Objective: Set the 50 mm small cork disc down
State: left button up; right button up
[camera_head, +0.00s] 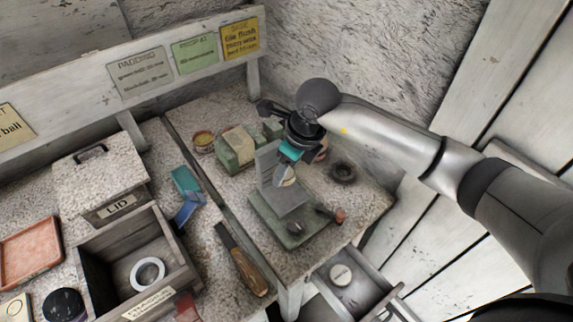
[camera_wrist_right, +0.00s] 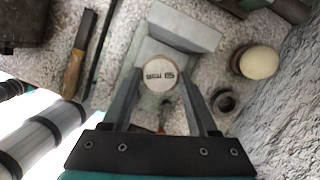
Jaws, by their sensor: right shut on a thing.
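My right gripper (camera_head: 287,166) is shut on a small pale round cork disc (camera_head: 285,177). In the right wrist view the disc (camera_wrist_right: 159,74) sits between the two fingertips (camera_wrist_right: 160,82), its printed face toward the camera. The lettering looks upside down there. The disc is in front of the upright grey plate (camera_head: 267,165) of a green-based stand (camera_head: 262,218). I cannot tell whether the disc touches the stand. My left gripper is not in view.
An open drawer (camera_head: 375,294) below holds a pale disc (camera_head: 341,274). A dark ring (camera_head: 342,172) lies right of the stand. A wooden-handled tool (camera_head: 247,270) lies left. An open wooden box (camera_head: 98,284) holds a white ring (camera_head: 148,273); its lid (camera_head: 100,185) lies behind.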

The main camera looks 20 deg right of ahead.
aim_at(283, 194)
notch_tip(283, 194, down, 6)
jog(key=b, duration=0.5)
jog(key=shift+r, duration=0.15)
dwell(1.1)
jog(key=shift+f+b, duration=0.7)
jog(key=shift+b, duration=0.1)
dwell(0.4)
jog(key=o, duration=1.4)
jog(key=shift+c, duration=0.2)
jog(key=shift+r, duration=0.15)
